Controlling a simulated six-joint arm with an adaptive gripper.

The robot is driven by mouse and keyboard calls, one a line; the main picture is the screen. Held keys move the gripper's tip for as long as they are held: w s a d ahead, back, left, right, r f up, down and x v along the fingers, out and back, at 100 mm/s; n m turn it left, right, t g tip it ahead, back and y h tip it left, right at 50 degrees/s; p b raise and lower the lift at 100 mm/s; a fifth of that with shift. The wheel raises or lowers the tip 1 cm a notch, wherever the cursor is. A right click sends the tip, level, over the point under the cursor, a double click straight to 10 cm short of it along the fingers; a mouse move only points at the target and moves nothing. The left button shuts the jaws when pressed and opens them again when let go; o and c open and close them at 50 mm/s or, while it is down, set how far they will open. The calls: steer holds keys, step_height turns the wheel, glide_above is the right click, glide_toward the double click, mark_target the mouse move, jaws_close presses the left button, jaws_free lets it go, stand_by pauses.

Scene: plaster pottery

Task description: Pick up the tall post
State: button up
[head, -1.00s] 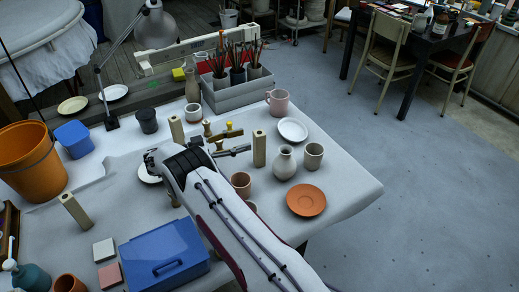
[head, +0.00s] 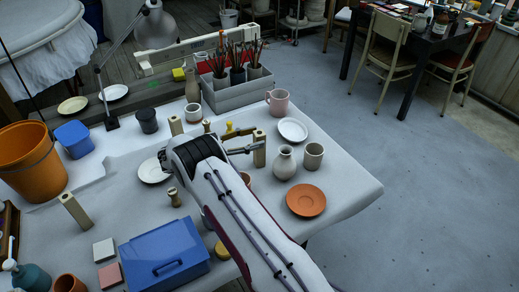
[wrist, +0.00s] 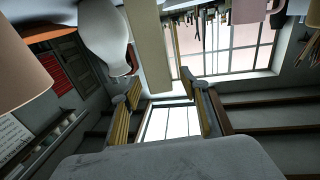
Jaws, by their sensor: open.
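A tall, beige, square post (head: 259,150) stands upright on the table, left of the grey vase (head: 285,163). My gripper (head: 243,150) is low over the table, pointing right at this post, with its fingertips close to it. In the wrist view, which looks upside down, the post (wrist: 150,40) hangs from the top edge, ahead of and roughly between the open, yellow-padded fingers (wrist: 163,106). I see nothing held, and I cannot tell whether a finger touches the post.
The vase (wrist: 105,40) is close beside the post. A grey cup (head: 313,155), a white saucer (head: 292,130), a pink mug (head: 278,102) and an orange plate (head: 306,201) stand nearby. A blue box (head: 165,258) is at the front. The right table corner is clear.

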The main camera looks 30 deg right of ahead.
steer(key=shift+s+d, duration=0.25)
steer(key=shift+d, duration=1.05)
jaws_close()
